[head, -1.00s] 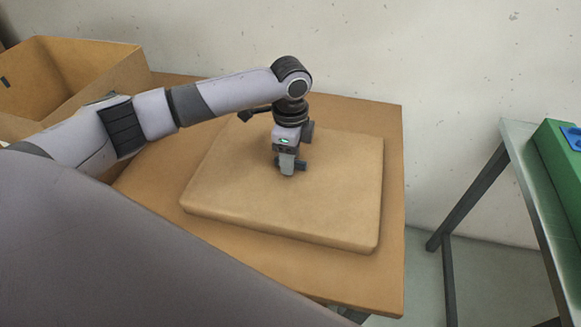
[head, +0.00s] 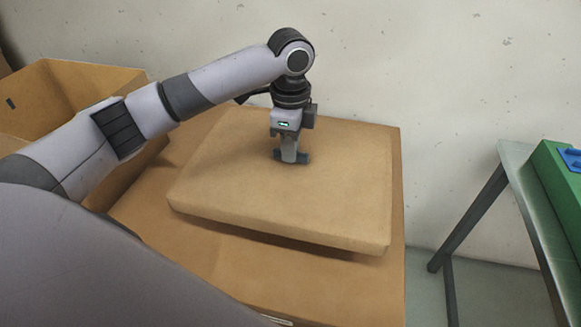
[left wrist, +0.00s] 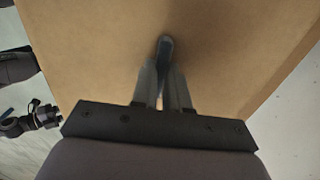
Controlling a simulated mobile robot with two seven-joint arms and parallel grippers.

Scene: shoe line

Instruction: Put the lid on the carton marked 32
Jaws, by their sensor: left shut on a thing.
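My right gripper does not show.
A grey metal table (head: 525,190) with a green crate (head: 556,170) on it stands at the right, across a gap of floor. A pale wall (head: 420,60) rises close behind the table. My left arm passes in front of the carton.

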